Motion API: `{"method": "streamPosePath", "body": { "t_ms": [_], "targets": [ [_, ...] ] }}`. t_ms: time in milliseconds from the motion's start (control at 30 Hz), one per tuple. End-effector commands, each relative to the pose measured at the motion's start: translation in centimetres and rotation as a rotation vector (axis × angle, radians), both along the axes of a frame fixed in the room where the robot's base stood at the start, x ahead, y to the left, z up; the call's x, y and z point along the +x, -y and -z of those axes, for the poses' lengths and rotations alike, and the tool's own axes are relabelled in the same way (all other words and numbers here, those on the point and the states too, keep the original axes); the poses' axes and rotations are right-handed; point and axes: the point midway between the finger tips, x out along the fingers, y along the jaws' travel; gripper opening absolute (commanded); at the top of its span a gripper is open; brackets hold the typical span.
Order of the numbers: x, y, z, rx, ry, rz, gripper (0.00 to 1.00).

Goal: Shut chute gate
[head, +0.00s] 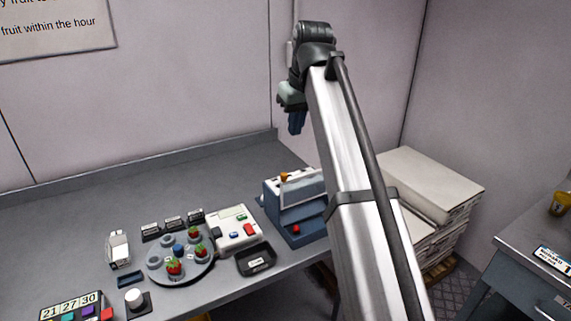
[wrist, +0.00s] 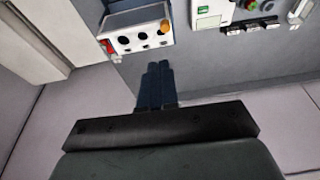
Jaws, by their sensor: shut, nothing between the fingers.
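A blue-grey box-shaped machine (head: 290,222) stands at the right end of the bench, with an orange knob on top and a red button on its front. In the wrist view its pale top (wrist: 137,36) shows a row of dark round holes, the orange knob at one end and a red part at the other. I cannot tell for certain which part is the chute gate or how it stands. My gripper (head: 296,130) is raised above and behind the machine, apart from it. Its blue fingers (wrist: 158,66) are together and empty.
Stacked pale cartons (head: 430,190) stand at the right. The bench's back left is clear, with walls behind.

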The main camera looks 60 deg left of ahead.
Motion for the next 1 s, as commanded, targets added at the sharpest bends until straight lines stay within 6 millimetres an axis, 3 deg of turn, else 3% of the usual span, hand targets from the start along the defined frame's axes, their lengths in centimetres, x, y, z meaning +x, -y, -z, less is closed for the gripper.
{"method": "streamPosePath", "body": {
  "t_ms": [100,267,800,1000],
  "targets": [
    [-1.0,-0.2,-1.2,0.008,0.004,-0.016,0.0],
    [-1.2,-0.5,-0.4,0.008,0.003,-0.019,0.0],
    [-1.1,-3.0,8.2,0.007,0.003,-0.017,0.0],
    [-1.1,-2.9,10.8,0.008,0.003,-0.017,0.0]
  ]
}}
